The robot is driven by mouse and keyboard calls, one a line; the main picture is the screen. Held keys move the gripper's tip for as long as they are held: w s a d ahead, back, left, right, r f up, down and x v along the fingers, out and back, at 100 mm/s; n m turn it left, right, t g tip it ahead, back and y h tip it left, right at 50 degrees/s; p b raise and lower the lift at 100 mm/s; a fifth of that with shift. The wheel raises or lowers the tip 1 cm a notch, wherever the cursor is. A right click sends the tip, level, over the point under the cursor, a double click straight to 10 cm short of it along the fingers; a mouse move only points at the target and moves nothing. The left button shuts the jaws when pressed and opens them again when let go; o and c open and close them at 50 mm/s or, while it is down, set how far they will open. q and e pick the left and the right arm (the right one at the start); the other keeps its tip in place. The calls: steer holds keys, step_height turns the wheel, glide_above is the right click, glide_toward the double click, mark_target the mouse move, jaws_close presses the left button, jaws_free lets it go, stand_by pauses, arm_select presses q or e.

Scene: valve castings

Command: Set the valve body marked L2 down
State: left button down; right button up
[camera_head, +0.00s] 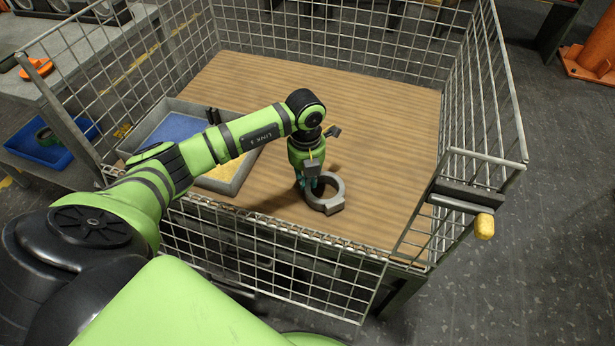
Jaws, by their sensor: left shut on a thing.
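A grey ring-shaped valve body (335,203) with a small lug shows near the front middle of the wooden board inside the wire cage. My left gripper (309,186) points down and is shut on the left side of its rim. The ring is at or just above the board; I cannot tell whether it touches. No L2 marking is readable from here. The gripper hides part of the ring's left side. My right gripper is not in view.
The wooden board (390,130) is clear around the ring. A grey tray (238,183) with blue and yellow areas lies left, partly under my arm. Wire mesh walls (485,90) surround the board, with a yellow-knobbed handle (484,226) at right. A blue bin (45,148) sits outside left.

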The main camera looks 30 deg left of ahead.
arm_select(q)
steer(key=shift+w, duration=0.15)
steer(key=c, duration=1.1)
jaws_free()
steer(key=shift+f, duration=0.1)
steer(key=shift+s+f, duration=0.15)
steer(key=shift+s, duration=0.1)
step_height(320, 180, up, 12)
steer(key=shift+r, duration=0.2)
steer(key=shift+w+a, duration=0.1)
